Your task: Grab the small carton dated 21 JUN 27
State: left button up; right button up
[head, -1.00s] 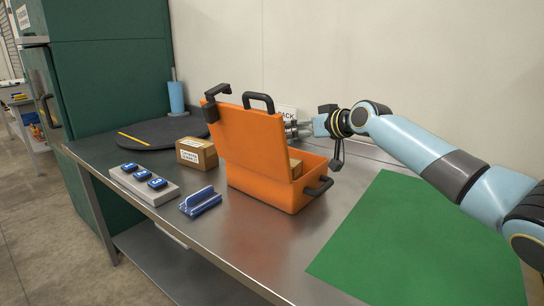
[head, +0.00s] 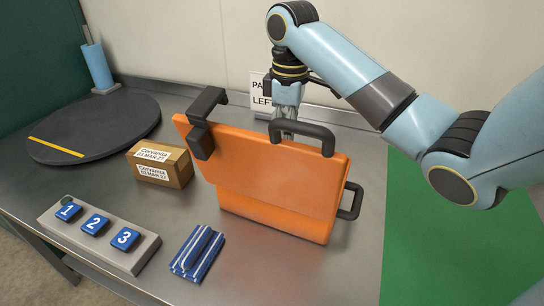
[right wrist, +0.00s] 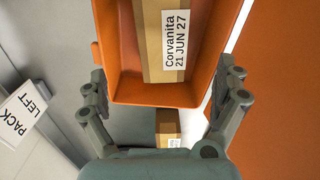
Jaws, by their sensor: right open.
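The small carton labelled "Corvanita 21 JUN 27" (right wrist: 152,45) lies in the open orange case (right wrist: 118,60) in the right wrist view. In the head view the raised lid of the orange case (head: 265,180) hides this carton. My right gripper (head: 286,128) points down behind the lid, its fingertips hidden there. In the right wrist view the right gripper (right wrist: 165,73) is open, one finger on each side of the carton's lower end in the picture, with gaps on both sides. My left gripper is not in view.
Another carton (head: 160,165), labelled "Corvanita 03 MAR 27", stands left of the case. A numbered button block (head: 145,250), a striped blue cloth (head: 198,252) and a dark round board (head: 110,125) are on the steel table. A green mat (head: 430,240) lies clear at right.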

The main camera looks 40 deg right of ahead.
notch_tip(320, 180, down, 5)
jog(key=shift+s+r, duration=0.1)
jog(key=shift+s, duration=0.05)
notch_tip(320, 180, down, 5)
jog(key=shift+a+f, duration=0.1)
jog(key=shift+a, duration=0.05)
jog(key=shift+f, duration=0.3)
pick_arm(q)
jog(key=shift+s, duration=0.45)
pick_arm(e)
jog(key=shift+c, duration=0.4)
jog(key=c, duration=0.5)
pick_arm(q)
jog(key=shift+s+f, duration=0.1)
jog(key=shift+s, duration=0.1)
pick_arm(e)
jog(key=c, duration=1)
